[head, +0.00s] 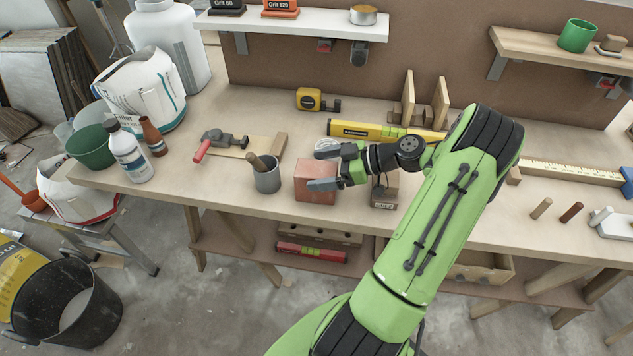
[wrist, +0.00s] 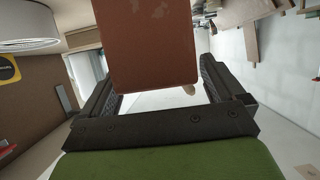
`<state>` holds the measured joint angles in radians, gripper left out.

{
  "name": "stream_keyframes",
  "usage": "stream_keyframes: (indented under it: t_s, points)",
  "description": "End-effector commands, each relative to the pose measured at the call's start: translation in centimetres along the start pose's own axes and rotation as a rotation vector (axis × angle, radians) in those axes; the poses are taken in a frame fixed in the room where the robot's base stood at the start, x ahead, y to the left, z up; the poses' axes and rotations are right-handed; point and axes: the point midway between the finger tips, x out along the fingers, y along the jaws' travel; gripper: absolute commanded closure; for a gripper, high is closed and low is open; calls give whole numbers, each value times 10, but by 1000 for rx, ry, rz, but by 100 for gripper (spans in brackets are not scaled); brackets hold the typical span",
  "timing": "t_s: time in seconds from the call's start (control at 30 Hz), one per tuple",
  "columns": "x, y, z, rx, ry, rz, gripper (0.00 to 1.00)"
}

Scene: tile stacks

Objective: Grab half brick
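The half brick is a reddish-brown block (head: 314,182) standing on the workbench near its front edge. It fills the upper middle of the wrist view (wrist: 148,40). My gripper (head: 331,168) reaches in from the right, its fingers spread wide. One finger is at the brick's far side and the other crosses its front. In the wrist view my gripper (wrist: 157,72) has the brick's near end between its fingertips, with very narrow gaps; I cannot tell whether either finger touches it.
A white round item (head: 326,145) lies behind my gripper, partly hidden. A yellow level (head: 362,130) lies farther back. A small box (head: 384,190) stands right of the brick, under my wrist.

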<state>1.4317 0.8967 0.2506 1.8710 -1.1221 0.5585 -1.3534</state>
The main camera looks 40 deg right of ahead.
Motion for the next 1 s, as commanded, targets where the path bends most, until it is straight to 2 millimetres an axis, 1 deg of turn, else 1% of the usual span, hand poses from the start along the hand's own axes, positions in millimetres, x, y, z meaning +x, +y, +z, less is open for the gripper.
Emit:
stream_keyframes:
  t_s: [0.03,0.07,0.6,0.9,1.0]
  points:
    - [0,0,0,0,0,0,13]
    - [0,0,0,0,0,0,17]
    - [0,0,0,1,0,-1,100]
    - [-1,0,-3,-4,5,0,100]
    - [-4,0,-12,-7,4,0,100]
